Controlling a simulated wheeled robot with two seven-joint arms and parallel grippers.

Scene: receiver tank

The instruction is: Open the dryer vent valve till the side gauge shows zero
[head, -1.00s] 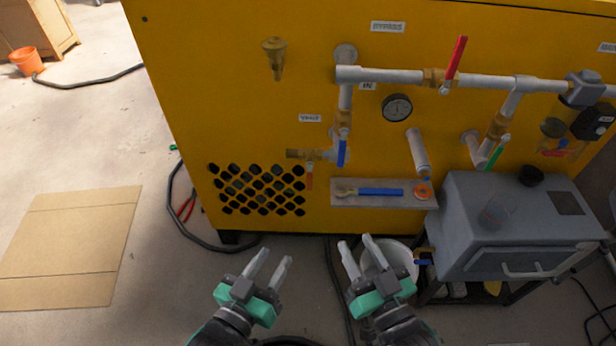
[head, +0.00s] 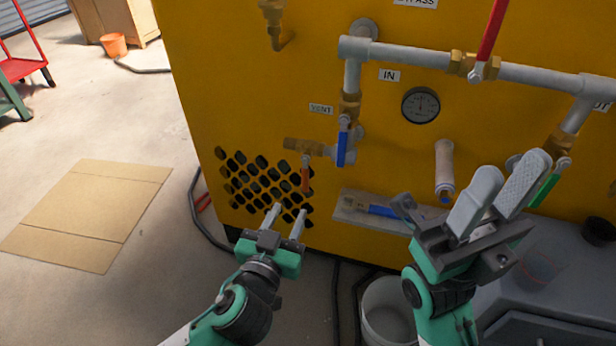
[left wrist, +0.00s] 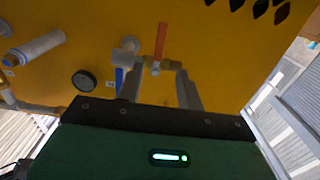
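The brass vent valve (head: 303,147) sits at the left end of the pipework on the yellow cabinet, below the VENT label (head: 321,108). Its orange lever (head: 306,173) hangs straight down; it also shows in the left wrist view (left wrist: 161,38). The round gauge (head: 421,105) is right of it; I cannot read its needle. My left gripper (head: 286,215) is open and empty, its fingertips just below and left of the orange lever, apparently apart from it. Its fingers also show in the left wrist view (left wrist: 184,78). My right gripper (head: 512,173) is open and empty, right of the shelf.
A blue-handled valve (head: 342,148) is close right of the vent valve. A red lever (head: 493,30) and a green lever (head: 545,190) are further right. A shelf (head: 350,213) holds a blue-handled part. A white bucket (head: 385,320) stands below. Floor at left is open around cardboard (head: 90,210).

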